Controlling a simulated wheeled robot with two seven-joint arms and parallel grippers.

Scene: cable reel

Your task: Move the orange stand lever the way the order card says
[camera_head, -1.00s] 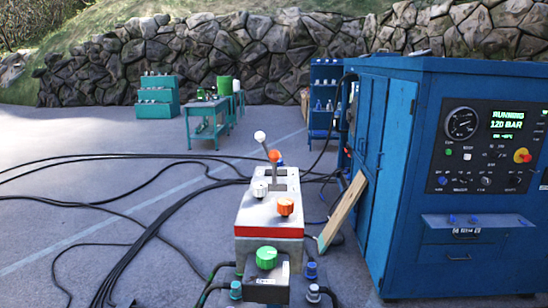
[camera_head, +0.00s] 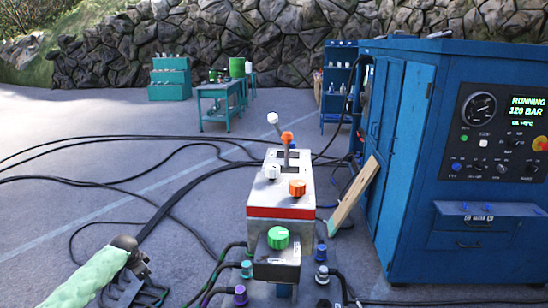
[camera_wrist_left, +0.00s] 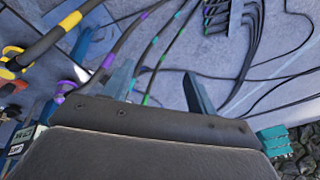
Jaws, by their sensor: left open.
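The control stand (camera_head: 281,212) is in the middle of the head view, grey-white with a red band. At its far end is a lever with an orange ball (camera_head: 287,137), close to a lever with a white ball (camera_head: 272,118). An orange knob (camera_head: 297,188), a white knob (camera_head: 271,172) and a green knob (camera_head: 278,237) sit nearer me. My left gripper (camera_head: 128,287) is low at the left, well apart from the stand. Its two fingers (camera_wrist_left: 158,92) are spread and empty in the left wrist view. My right gripper is out of view. I cannot make out an order card.
A blue cabinet (camera_head: 405,135) with a "RUNNING 120 BAR" display (camera_head: 528,106) stands at the right. A wooden board (camera_head: 354,195) leans against it. Black cables (camera_head: 180,210) cover the floor at the left. A teal table (camera_head: 220,88) stands farther back on open floor.

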